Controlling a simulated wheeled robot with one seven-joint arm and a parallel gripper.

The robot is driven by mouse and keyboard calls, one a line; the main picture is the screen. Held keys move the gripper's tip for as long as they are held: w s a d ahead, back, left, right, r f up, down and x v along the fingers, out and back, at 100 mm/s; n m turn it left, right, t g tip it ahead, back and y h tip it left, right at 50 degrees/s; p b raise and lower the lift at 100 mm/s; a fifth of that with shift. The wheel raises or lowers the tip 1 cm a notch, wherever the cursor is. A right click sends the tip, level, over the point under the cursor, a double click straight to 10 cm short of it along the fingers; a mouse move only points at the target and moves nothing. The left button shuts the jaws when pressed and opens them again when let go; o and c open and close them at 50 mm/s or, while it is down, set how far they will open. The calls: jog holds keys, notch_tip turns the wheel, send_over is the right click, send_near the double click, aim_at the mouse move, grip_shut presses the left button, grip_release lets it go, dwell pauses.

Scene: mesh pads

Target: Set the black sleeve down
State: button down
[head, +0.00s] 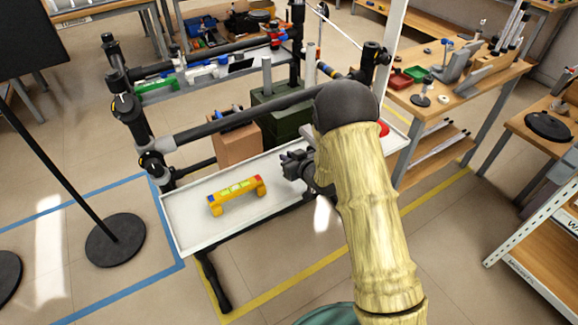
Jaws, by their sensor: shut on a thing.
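My gripper (299,166) shows at the end of my tan-covered arm, over the right part of the white tray shelf (185,228). It is dark and partly hidden behind my arm. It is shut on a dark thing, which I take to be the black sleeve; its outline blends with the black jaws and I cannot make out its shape. I cannot tell whether it touches the shelf.
A yellow bridge-shaped piece (237,194) lies on the shelf, left of my gripper. A brown box (236,147) and green boxes (288,122) stand behind. A black rail (245,115) crosses above. The shelf's left end and front strip are clear.

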jog(key=shift+f, duration=1.9)
jog(key=shift+f+b, duration=0.15)
jog(key=shift+b, duration=0.15)
jog(key=c, duration=1.4)
grip_release()
